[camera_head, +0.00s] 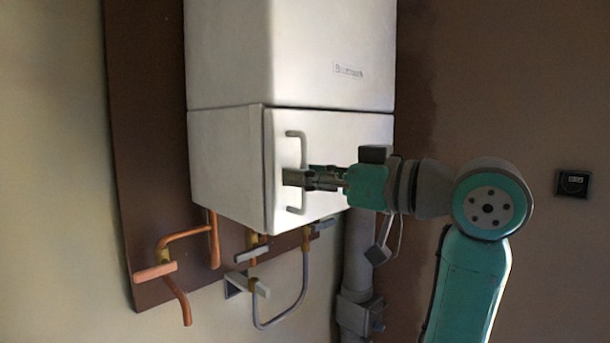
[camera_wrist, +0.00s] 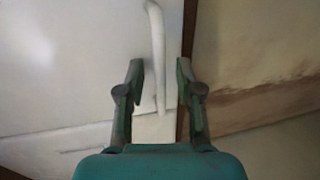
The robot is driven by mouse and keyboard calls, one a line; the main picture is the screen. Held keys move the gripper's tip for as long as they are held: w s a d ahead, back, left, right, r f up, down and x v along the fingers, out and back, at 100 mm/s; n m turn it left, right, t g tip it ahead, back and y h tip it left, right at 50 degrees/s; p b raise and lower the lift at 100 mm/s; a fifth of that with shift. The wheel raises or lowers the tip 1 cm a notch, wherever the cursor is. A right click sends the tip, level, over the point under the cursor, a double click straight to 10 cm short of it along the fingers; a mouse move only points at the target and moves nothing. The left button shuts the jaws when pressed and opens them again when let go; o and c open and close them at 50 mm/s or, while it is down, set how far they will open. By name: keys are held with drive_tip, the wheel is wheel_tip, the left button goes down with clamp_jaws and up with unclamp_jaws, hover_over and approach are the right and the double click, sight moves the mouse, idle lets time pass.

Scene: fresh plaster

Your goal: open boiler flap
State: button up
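The boiler flap (camera_head: 345,145) is the white lower front panel of the boiler (camera_head: 290,55), and it looks closed. A pale vertical bar handle (camera_head: 303,150) is near the flap's left edge. My gripper (camera_head: 298,178) is at the handle's middle, coming from the right. In the wrist view, the handle (camera_wrist: 157,45) runs down between the two fingers of my gripper (camera_wrist: 159,70). The fingers are apart, with visible gaps on both sides of the handle. The head view does not show whether either finger touches it.
Copper pipes with valves (camera_head: 185,240) and a grey hose (camera_head: 285,315) hang below the boiler. A thick grey pipe (camera_head: 357,255) stands below its right side. A brown panel (camera_head: 145,130) is behind the boiler. A dark wall socket (camera_head: 573,183) is at the far right.

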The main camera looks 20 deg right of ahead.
drive_tip(key=shift+w+a, duration=0.15)
clamp_jaws()
